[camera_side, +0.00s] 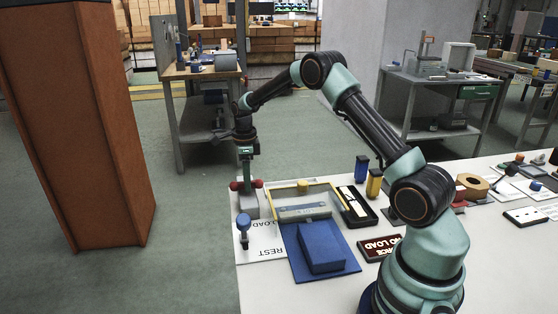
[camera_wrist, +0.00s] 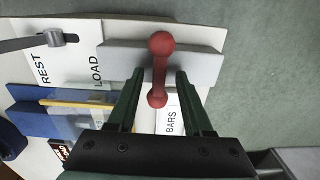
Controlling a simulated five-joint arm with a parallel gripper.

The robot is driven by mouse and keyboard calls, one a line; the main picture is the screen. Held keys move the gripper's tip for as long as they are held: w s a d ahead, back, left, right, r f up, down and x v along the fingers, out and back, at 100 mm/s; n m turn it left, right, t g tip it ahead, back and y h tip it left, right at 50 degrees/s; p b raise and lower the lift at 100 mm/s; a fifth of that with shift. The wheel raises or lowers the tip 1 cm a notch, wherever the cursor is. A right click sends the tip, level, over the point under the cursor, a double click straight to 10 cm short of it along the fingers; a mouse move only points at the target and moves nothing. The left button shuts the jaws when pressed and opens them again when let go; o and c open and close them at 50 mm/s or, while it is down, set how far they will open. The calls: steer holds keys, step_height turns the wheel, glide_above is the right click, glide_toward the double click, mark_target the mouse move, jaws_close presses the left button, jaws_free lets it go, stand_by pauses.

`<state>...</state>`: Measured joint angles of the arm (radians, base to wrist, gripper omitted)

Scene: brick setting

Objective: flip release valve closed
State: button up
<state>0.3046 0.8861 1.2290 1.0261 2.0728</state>
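The release valve is a red handle with a round knob at each end (camera_wrist: 159,68), set on a grey block (camera_wrist: 202,67) at the table's far edge. In the side view the red valve handle (camera_side: 257,184) shows at the front of the arm's reach, on the upright grey block (camera_side: 251,206). My gripper (camera_wrist: 160,74) is open, its two dark fingers one on each side of the red handle, with gaps visible on both sides. In the side view my gripper (camera_side: 246,172) points straight down at the handle; whether it touches is too small to tell.
A blue-knobbed lever (camera_side: 243,221) stands close by, on a plate marked REST and LOAD (camera_side: 263,243). Beside it are a yellow-framed clear panel (camera_side: 328,184), a blue block (camera_side: 321,247) and a black tray (camera_side: 356,207). Beyond the table edge is open floor.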

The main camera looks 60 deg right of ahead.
steer(key=shift+a, duration=0.1)
step_height(320, 180, up, 12)
stand_by(0.7)
steer(key=shift+r, duration=0.1)
